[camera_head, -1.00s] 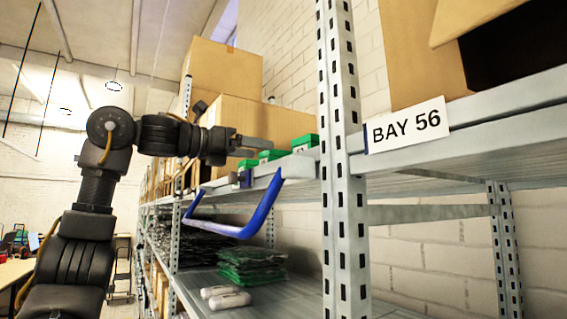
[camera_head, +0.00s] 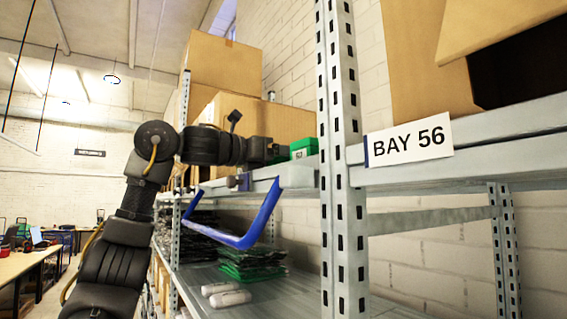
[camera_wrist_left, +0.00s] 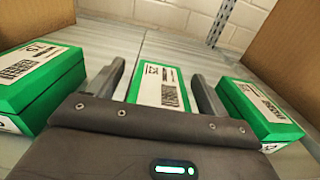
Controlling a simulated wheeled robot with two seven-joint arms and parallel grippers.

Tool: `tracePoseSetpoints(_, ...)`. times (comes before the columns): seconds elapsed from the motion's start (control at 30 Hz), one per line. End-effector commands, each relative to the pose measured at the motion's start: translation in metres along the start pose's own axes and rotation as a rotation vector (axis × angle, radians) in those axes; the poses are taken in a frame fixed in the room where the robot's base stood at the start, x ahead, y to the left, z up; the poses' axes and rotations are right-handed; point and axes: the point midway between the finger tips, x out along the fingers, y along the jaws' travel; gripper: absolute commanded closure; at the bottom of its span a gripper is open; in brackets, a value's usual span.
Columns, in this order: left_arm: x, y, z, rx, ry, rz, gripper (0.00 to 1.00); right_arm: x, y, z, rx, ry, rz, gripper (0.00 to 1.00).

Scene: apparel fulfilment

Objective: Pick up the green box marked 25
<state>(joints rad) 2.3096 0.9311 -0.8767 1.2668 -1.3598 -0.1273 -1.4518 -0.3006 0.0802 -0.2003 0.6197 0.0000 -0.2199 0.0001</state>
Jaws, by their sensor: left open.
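Three green boxes with white labels stand in a row on the shelf in the left wrist view: a left one (camera_wrist_left: 38,85), a middle one (camera_wrist_left: 160,87) and a right one (camera_wrist_left: 259,108). The middle label's number is turned and small; it may be 25, but I cannot read it surely. My left gripper (camera_wrist_left: 158,76) is open, with one finger on each side of the middle box. I cannot tell whether the fingers touch it. In the head view the left gripper (camera_head: 276,152) reaches over the shelf edge, beside one visible green box (camera_head: 304,148); it hides the others.
A blue bar handle (camera_head: 262,215) sticks out below the shelf edge. A perforated upright (camera_head: 341,160) stands right of the gripper, with a BAY 56 sign (camera_head: 409,143) beyond. Cardboard boxes (camera_head: 260,122) stand behind. Green packets (camera_head: 250,262) lie on the lower shelf.

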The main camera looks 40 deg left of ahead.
Motion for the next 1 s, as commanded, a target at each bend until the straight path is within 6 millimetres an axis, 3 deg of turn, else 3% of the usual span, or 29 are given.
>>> tracePoseSetpoints(0.1, -0.001, 0.000, 0.000, 0.000, 0.000, 0.000, 0.24, 0.001, 0.000, 0.000, 0.000, 0.000, 0.000, 1.00)
tracePoseSetpoints(0.47, 0.000, 0.000, 0.000, 0.000, 0.000, 0.000, 0.70, 0.000, 0.000, 0.000, 0.000, 0.000, 0.000, 1.00)
tracePoseSetpoints(0.77, 0.000, 0.000, 0.001, 0.000, 0.001, 0.000, 0.70, 0.001, 0.000, -0.001, 0.000, 0.001, 0.000, 1.00)
tracePoseSetpoints(1.0, -0.001, 0.000, 0.018, -0.002, -0.001, -0.001, 0.70, 0.003, 0.000, 0.000, 0.001, 0.001, 0.000, 1.00)
